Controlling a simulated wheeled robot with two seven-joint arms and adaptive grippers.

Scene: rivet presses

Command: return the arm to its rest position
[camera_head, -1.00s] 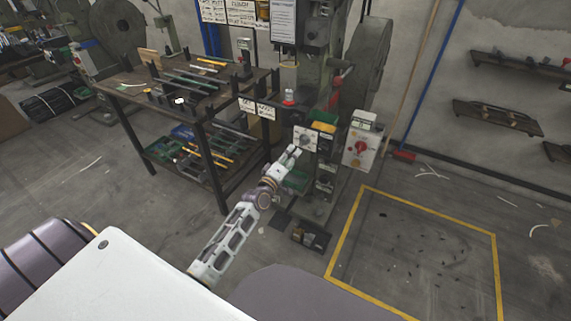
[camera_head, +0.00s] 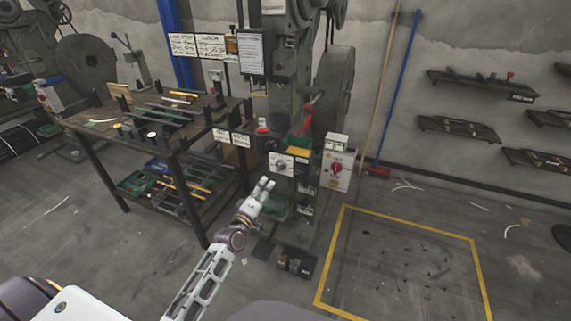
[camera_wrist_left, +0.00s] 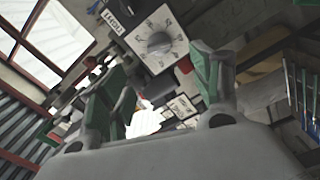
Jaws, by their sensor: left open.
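My left arm reaches up from the bottom of the head view. Its gripper (camera_head: 264,185) is open and appears empty, in front of the lower part of the rivet press (camera_head: 292,60). In the left wrist view the two fingers (camera_wrist_left: 160,95) stand apart with nothing between them. A white panel with a round dial (camera_wrist_left: 157,44) shows beyond the fingertips. The same dial panel (camera_head: 281,164) is just above the gripper in the head view, and they look apart. My right gripper is not in view.
A workbench (camera_head: 112,141) with tools on top and a lower shelf stands left of the press. A control box with a red knob (camera_head: 337,168) is on the press's right. A yellow-outlined floor area (camera_head: 400,220) lies to the right, with wall shelves (camera_head: 480,85) behind.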

